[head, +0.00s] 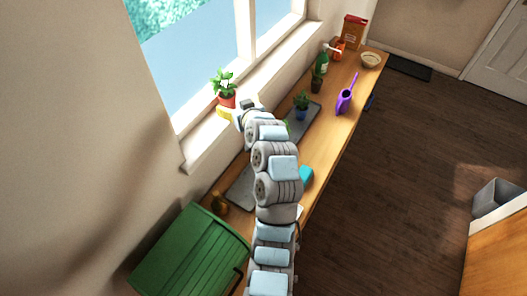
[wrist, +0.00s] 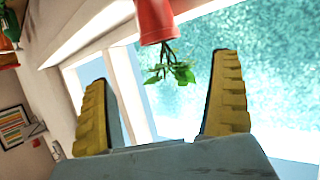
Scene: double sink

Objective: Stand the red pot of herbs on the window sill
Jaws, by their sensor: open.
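The red pot (head: 227,101) with green herbs (head: 223,80) is upright at the window sill (head: 200,150), in front of the glass. My gripper (head: 232,110) is close beside it and hides part of its lower side. In the wrist view, which is turned over, the red pot (wrist: 155,20) is at the top with its leaves (wrist: 172,72) hanging downward in the picture. My gripper (wrist: 162,75) is open there, its yellow fingers wide apart, with the leaves appearing between them. The pot's base is out of the wrist frame, so its contact with the sill cannot be confirmed.
The counter holds a plant in a blue pot (head: 301,113), a dark-potted plant (head: 317,85), a green bottle (head: 323,60), a purple watering can (head: 345,99), a bowl (head: 371,60) and a teal item (head: 306,175). A green slatted object (head: 190,250) stands at the near end.

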